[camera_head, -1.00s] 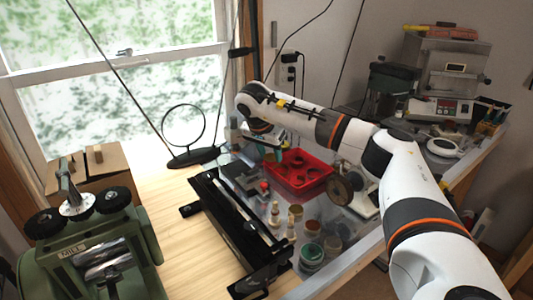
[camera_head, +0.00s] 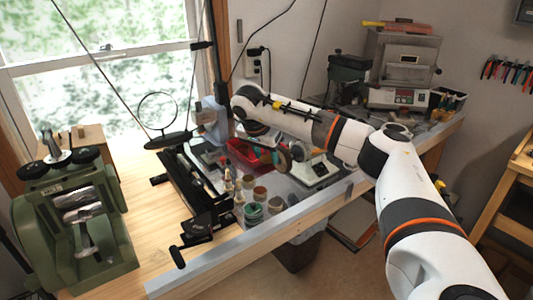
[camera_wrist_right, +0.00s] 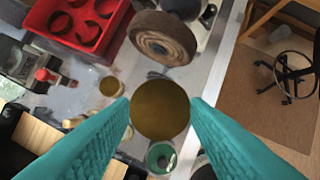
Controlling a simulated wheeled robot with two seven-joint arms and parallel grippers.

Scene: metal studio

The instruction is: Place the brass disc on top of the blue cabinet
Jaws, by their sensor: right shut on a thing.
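The brass disc (camera_wrist_right: 160,118) shows as a dull brass round in the right wrist view. It sits between the teal fingers of my right gripper (camera_wrist_right: 158,104), which is shut on it above the bench. In the head view my right arm reaches in from the right, and its wrist and the bench clutter mostly hide the gripper and disc. I cannot make out a blue cabinet in either view. My left gripper is not in view.
Below the gripper are a red tray (camera_wrist_right: 75,22), a brown wheel (camera_wrist_right: 160,40) and small jars (camera_head: 253,210). A green rolling mill (camera_head: 75,225) stands at the left. A wooden shelf (camera_head: 510,205) is at the right, with open floor (camera_head: 340,265) before it.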

